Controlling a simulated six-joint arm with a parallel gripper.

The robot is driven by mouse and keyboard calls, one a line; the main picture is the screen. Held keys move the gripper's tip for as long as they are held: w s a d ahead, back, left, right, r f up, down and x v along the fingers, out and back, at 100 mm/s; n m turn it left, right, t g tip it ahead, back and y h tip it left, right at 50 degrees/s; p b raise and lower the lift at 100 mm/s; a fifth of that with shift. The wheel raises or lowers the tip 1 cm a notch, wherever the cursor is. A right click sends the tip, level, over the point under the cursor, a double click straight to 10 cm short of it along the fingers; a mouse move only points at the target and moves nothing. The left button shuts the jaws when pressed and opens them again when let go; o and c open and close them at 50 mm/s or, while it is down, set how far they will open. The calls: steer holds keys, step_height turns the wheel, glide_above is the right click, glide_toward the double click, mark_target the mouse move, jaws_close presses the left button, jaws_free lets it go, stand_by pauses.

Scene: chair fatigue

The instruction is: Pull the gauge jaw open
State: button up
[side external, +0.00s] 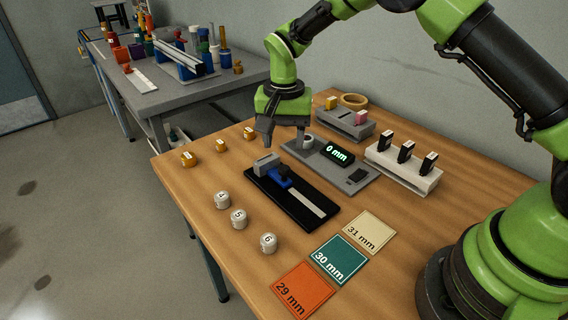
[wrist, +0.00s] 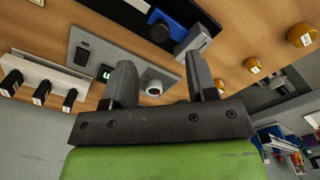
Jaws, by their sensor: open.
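The gauge is a black base (side external: 300,205) with a pale scale strip, a grey fixed block (side external: 266,163) at its far left end and a blue sliding jaw (side external: 279,176) close to that block. In the wrist view the blue jaw (wrist: 178,18) and grey block (wrist: 194,40) are at the top, beyond my fingertips. My gripper (side external: 284,140) is open, pointing down above and behind the gauge's block end, apart from the jaw. In the wrist view the gripper (wrist: 160,68) has nothing held between its fingers; a small white cylinder (wrist: 153,82) shows in the gap beyond.
Behind the gauge is a grey readout unit (side external: 350,176) showing 0 mm. White numbered cylinders (side external: 238,218) stand in front, yellow ones (side external: 220,145) to the left. Labelled mats (side external: 340,258) lie at right. A white rack (side external: 402,170) holds black pieces. A second table (side external: 170,88) stands behind.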

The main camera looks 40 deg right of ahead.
mark_target(284, 167)
step_height(284, 167, down, 7)
steer(key=shift+r, duration=0.1)
stand_by(0.3)
